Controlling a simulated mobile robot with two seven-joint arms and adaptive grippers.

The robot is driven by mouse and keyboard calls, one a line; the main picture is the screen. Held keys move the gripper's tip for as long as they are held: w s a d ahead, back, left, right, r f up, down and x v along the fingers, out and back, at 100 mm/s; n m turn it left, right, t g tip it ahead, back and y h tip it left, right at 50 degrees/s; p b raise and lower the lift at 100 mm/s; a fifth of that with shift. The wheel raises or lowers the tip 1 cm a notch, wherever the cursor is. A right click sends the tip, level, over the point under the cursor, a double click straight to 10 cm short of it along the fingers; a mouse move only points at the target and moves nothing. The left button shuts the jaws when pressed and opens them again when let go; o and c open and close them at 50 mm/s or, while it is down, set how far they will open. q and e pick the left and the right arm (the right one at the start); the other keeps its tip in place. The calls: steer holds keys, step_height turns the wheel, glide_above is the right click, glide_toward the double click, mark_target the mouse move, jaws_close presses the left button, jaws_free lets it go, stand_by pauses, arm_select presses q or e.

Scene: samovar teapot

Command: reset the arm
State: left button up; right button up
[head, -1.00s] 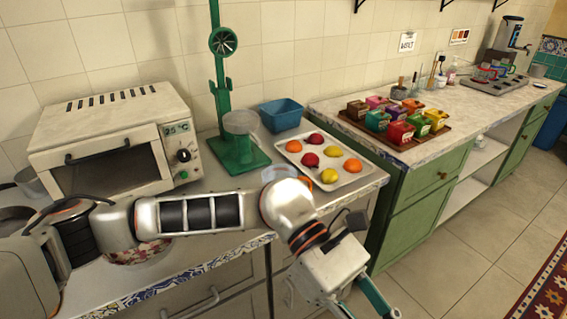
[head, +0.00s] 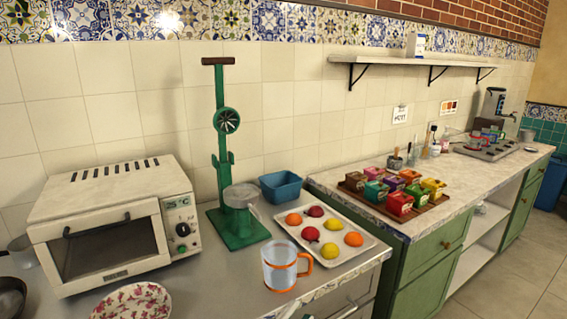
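Neither of my grippers and no arm of mine can be seen in the head view now. The arm's surroundings show instead: a clear mug with an orange handle and rim (head: 279,267) stands upright on the metal counter (head: 222,290) near its front edge. Behind it is a white tray (head: 350,262) with several red, yellow and orange fruits. A green hand juicer (head: 238,231) stands left of the tray, with a clear cup at its base.
A toaster oven (head: 100,248) stands on the left, with a floral bowl (head: 134,300) in front. A blue bin (head: 281,187) is behind the fruit tray. Colourful boxes sit on a brown tray (head: 440,198) on the right counter. A shelf (head: 400,62) hangs above.

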arm_select(q)
steer(key=s+a+f+n+g+y, duration=0.1)
steer(key=s+a+f+n+y, duration=0.15)
steer(key=a+f+n, duration=0.4)
steer(key=s+a+f+n+y, duration=0.1)
steer(key=a+f+y, duration=0.3)
steer(key=f, duration=0.5)
steer(key=s+a+f+n+g+y, duration=0.4)
steer(key=s+a+f+n, duration=0.1)
steer(key=s+a+f, duration=0.7)
step_height(320, 180, down, 3)
steer(key=shift+s+r+n+g, duration=0.1)
steer(key=shift+s+n+g, duration=0.15)
steer(key=shift+n+g, duration=0.15)
